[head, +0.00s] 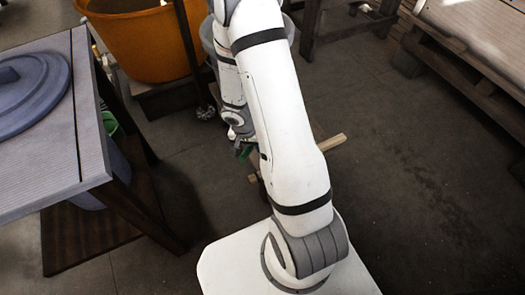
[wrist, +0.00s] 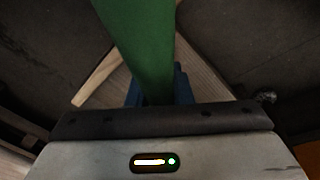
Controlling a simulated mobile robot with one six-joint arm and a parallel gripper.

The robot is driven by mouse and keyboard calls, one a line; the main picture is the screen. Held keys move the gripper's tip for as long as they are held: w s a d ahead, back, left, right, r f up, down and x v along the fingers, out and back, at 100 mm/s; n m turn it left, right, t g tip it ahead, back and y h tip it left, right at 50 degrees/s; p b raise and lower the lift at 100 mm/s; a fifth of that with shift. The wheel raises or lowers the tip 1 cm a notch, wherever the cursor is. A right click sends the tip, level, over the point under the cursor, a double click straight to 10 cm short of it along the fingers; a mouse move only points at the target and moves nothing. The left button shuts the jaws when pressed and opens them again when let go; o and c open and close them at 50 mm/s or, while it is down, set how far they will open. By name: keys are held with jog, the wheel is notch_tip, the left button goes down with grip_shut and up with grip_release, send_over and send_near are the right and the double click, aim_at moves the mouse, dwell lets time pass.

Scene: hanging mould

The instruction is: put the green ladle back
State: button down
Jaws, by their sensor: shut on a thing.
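The green ladle (wrist: 148,40) fills the upper middle of the wrist view as a broad green length running up out of the picture. My gripper (wrist: 158,90) is shut on it, with a blue finger on each side. Which part of the ladle is in the jaws I cannot tell, and its far end is out of view. In the head view a small bit of green (head: 245,152) shows beside my arm, low over the floor; my arm hides most of the gripper and the ladle there.
Pale wooden pieces (head: 331,142) lie below the gripper; one shows in the wrist view (wrist: 95,80). A grey table (head: 85,110) with a blue-grey lid (head: 30,90) stands left. An orange tub (head: 145,40) is behind. A slatted wooden platform (head: 480,45) is at right.

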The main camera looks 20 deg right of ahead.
jog(key=a+b+x, duration=0.2)
jog(key=b+x, duration=0.3)
jog(key=x, duration=0.4)
jog(key=shift+f, duration=0.5)
jog(key=c, duration=1.3)
grip_release()
